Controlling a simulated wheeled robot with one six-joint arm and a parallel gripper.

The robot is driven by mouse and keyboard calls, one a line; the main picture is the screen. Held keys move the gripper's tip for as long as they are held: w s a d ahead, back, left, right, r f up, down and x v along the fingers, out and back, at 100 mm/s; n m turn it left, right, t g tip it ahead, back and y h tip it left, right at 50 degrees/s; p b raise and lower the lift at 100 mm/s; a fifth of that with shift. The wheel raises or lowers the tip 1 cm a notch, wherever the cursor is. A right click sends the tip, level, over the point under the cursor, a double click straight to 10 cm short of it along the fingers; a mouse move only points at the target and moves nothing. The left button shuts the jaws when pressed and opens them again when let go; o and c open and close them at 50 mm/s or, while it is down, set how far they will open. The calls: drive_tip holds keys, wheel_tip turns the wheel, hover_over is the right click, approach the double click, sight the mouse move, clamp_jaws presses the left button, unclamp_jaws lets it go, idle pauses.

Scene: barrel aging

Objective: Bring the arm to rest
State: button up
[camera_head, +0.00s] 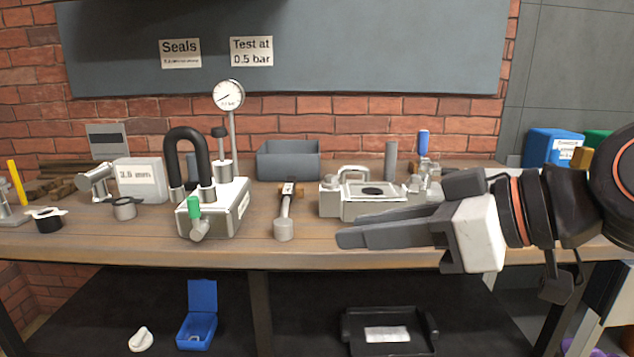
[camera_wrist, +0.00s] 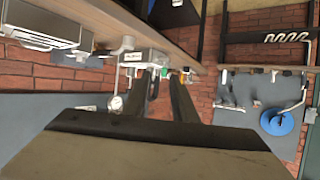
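My gripper (camera_head: 350,227) is at the right of the head view, pointing left across the front of the workbench (camera_head: 330,258). Its two grey fingers lie apart with nothing between them. In the wrist view the fingers (camera_wrist: 161,78) show as two dark bars with a clear gap. My arm reaches in from the right edge, above the bench's front edge. The gripper overlaps the front of a metal clamp-like fixture (camera_head: 352,207) in the head view; I cannot tell how far apart they are.
A device with a black hose loop (camera_head: 187,150) and green-handled valve stands mid-left. A pressure gauge (camera_head: 228,95), a mallet-like tool (camera_head: 284,215) and a grey bin (camera_head: 288,160) are near it. Blue box (camera_head: 553,147) stands far right. The lower shelf holds a black tray (camera_head: 388,345).

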drive_tip(key=w+d+f+m+h, duration=0.25)
drive_tip(key=d+f, duration=0.25)
drive_tip(key=f, duration=0.3)
drive_tip(key=w+d+f+m+h, duration=0.2)
drive_tip(key=d+f+m+h, duration=0.15)
drive_tip(key=d+f, duration=0.35)
drive_tip(key=s+d+f+m+g+h, duration=0.2)
drive_tip(key=s+d+f+m+h, duration=0.1)
drive_tip(key=d+f, duration=0.7)
wheel_tip(320, 180, down, 4)
drive_tip(key=shift+d+r+m+g+h, duration=0.25)
drive_tip(key=shift+d+m+g+h, duration=0.15)
drive_tip(key=shift+m+h, duration=0.4)
drive_tip(key=shift+o, duration=0.3)
idle(0.4)
